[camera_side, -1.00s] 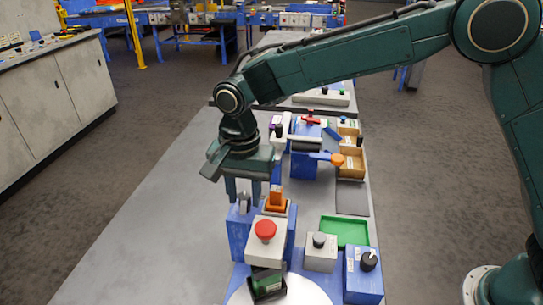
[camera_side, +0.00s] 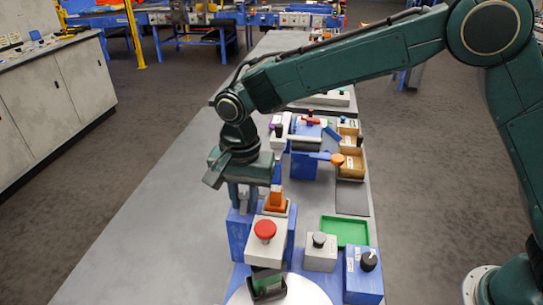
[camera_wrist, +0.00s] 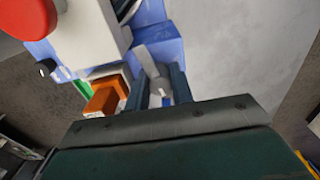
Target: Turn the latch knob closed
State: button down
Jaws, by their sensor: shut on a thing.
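The latch knob (camera_wrist: 157,88) is a small grey piece on a blue block (camera_side: 237,232), with a grey bar (camera_wrist: 146,60) reaching away from it in the wrist view. My gripper (camera_wrist: 160,92) points down over the block, and its two dark fingers are shut on the knob, one on each side. In the side view my gripper (camera_side: 242,206) is low at the block, and its fingers largely hide the knob. The knob's exact turn angle is hard to tell.
Close beside it are an orange switch (camera_side: 277,198) and a grey box with a red button (camera_side: 265,230). A grey box with a dark knob (camera_side: 319,240), a blue box with a black knob (camera_side: 368,261) and a green tray (camera_side: 345,231) stand to the right. The bench left is clear.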

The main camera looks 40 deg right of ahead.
jog(key=shift+n, duration=0.3)
jog(key=n, duration=0.7)
jog(key=shift+r, duration=0.1)
jog(key=n, duration=0.4)
jog(key=shift+n, duration=2.1)
jog(key=c, duration=1.5)
grip_release()
